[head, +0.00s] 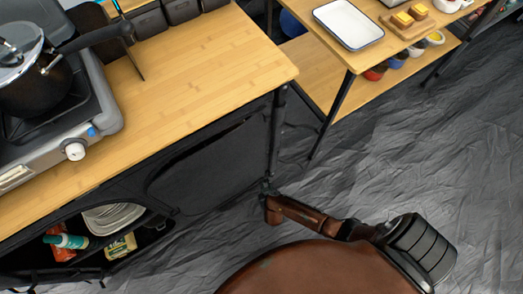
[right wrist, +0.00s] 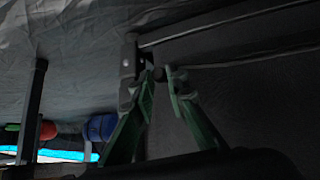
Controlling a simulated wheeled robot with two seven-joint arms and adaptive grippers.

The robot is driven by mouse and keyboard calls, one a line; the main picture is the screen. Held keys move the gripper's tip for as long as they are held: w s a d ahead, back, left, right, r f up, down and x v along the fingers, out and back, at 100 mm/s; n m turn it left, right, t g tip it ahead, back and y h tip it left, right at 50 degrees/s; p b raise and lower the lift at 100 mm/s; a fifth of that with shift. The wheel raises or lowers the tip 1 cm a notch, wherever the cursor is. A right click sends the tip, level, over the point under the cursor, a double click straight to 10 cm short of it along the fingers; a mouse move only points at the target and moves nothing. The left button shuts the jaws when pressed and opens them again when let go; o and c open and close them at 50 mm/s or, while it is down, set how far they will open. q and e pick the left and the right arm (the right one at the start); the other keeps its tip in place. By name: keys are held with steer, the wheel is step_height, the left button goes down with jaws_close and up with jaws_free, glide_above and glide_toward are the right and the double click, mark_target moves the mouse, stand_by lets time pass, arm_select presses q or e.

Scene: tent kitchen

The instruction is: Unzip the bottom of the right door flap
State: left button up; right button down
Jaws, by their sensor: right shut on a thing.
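The right door flap (head: 210,165) is a black fabric panel under the near table, with a curved outline. In the right wrist view the dark fabric (right wrist: 240,110) fills the right side, crossed by pale seam lines. My right gripper (right wrist: 160,75) has green fingers with their tips close together, shut on a small dark piece beside the fabric. It looks like the zip pull, but is too dark to see clearly. In the head view the gripper is small and dark at the foot of the table leg (head: 274,140). My left gripper is not in view.
The near table (head: 200,80) carries a stove with a pot (head: 35,85). Left of the flap, an open compartment holds plates (head: 112,218) and bottles. A second table (head: 300,95) stands behind with a white tray (head: 349,22). The grey ground sheet (head: 420,150) at right is clear.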

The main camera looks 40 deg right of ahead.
steer(key=shift+d, duration=0.4)
steer(key=c, duration=2.2)
jaws_free()
steer(key=o, duration=0.3)
steer(key=shift+a, duration=0.1)
steer(key=shift+a, duration=0.1)
steer(key=v, duration=1.2)
